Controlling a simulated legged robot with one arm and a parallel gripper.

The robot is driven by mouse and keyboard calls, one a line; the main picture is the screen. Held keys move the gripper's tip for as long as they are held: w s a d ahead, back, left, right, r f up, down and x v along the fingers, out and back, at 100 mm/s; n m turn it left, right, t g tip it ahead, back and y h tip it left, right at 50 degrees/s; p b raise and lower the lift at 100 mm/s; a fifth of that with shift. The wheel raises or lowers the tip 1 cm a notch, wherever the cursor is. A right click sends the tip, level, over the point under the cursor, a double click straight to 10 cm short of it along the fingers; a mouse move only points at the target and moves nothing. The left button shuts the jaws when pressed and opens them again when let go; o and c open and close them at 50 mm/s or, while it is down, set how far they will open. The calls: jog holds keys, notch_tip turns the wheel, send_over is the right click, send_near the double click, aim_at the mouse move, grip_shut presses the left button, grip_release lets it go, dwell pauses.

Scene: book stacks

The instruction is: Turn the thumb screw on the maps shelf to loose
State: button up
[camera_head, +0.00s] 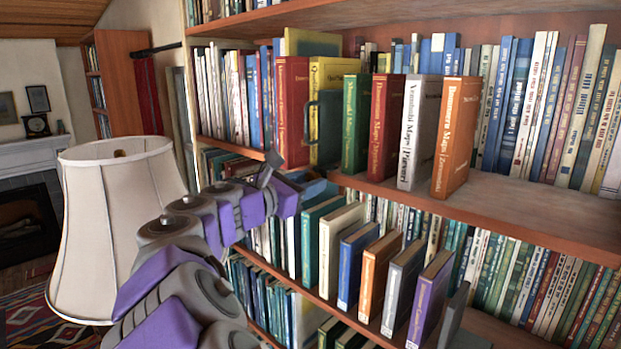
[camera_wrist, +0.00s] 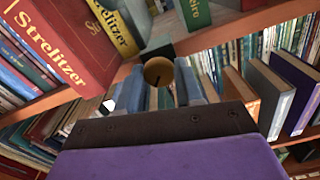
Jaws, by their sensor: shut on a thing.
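The thumb screw (camera_wrist: 158,71) shows in the wrist view as a round brass-coloured knob with a short dark mark on its face. It sits at the front of the maps shelf (camera_head: 520,222), below a dark bracket (camera_wrist: 157,48). My gripper (camera_wrist: 156,90) has one blue-grey finger on each side of the knob and is shut on it. In the head view my gripper (camera_head: 304,187) is at the shelf's front edge, and the knob is hidden behind it. Which setting the screw is at cannot be told.
Several upright books stand on the maps shelf, including an orange book (camera_head: 456,137) and a red book (camera_head: 386,127). A dark blue handle-like piece (camera_head: 326,113) stands before a yellow book. Books project on the shelf below. A lampshade (camera_head: 112,215) stands left of my arm.

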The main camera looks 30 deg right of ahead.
jog(key=shift+a+r+m, duration=0.1)
jog(key=shift+m, duration=0.8)
jog(key=o, duration=1)
jog(key=shift+s+a, duration=0.2)
jog(key=shift+a, duration=0.1)
jog(key=shift+w+a, duration=0.15)
jog(key=shift+b+v, duration=0.9)
jog(key=shift+v, duration=7.7)
jog(key=shift+a, duration=0.15)
